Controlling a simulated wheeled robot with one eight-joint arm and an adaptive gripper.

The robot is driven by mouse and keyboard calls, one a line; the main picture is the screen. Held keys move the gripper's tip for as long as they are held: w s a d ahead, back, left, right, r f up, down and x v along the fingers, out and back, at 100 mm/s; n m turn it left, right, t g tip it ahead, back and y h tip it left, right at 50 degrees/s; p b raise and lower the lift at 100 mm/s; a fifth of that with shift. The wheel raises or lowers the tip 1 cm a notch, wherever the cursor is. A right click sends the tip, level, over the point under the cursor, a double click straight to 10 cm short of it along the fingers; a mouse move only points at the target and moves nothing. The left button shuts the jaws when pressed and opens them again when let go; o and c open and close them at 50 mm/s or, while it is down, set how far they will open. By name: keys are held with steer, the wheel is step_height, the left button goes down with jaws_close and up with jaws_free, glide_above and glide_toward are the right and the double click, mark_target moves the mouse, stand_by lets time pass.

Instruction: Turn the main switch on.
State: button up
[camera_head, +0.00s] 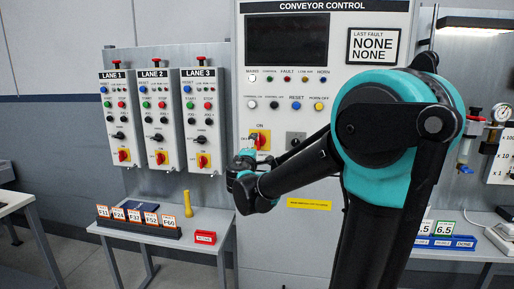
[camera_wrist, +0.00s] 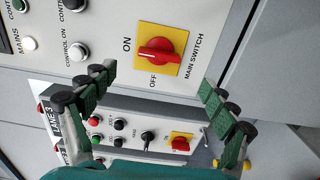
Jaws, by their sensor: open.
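The main switch is a red rotary handle on a yellow plate. It shows in the wrist view (camera_wrist: 158,48) and, partly covered by my gripper, in the head view (camera_head: 264,134). The wrist view is turned sideways, with ON left of the plate, OFF below it and MAIN SWITCH along its right. The handle lies roughly left to right there, its left end towards the ON side. My gripper (camera_wrist: 155,92) is open and empty, its fingers apart on either side below the switch. It is near the panel in the head view (camera_head: 244,166); I see no contact with the handle.
The conveyor control panel (camera_head: 337,181) also carries buttons and lamps. Lane boxes with similar smaller switches, such as the lane 3 box (camera_head: 199,136), hang to the left. A small table (camera_head: 143,232) below holds tags, a yellow tool and a red bin.

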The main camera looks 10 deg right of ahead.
steer(key=shift+v, duration=1.35)
steer(key=s+d+f+m+g, duration=0.85)
steer(key=s+d+f, duration=0.4)
steer(key=f, duration=0.45)
steer(key=s+a+f+m+g+y, duration=0.2)
steer(key=s+f, duration=0.5)
steer(key=s, duration=0.1)
steer(key=s+a+f+m+g+y, duration=0.2)
steer(key=s+a+f+m+y, duration=0.1)
steer(key=s+f, duration=0.4)
steer(key=shift+s+f+m+y, duration=0.25)
steer(key=shift+s+m+y, duration=0.1)
steer(key=shift+s, duration=0.75)
steer(key=shift+g, duration=0.25)
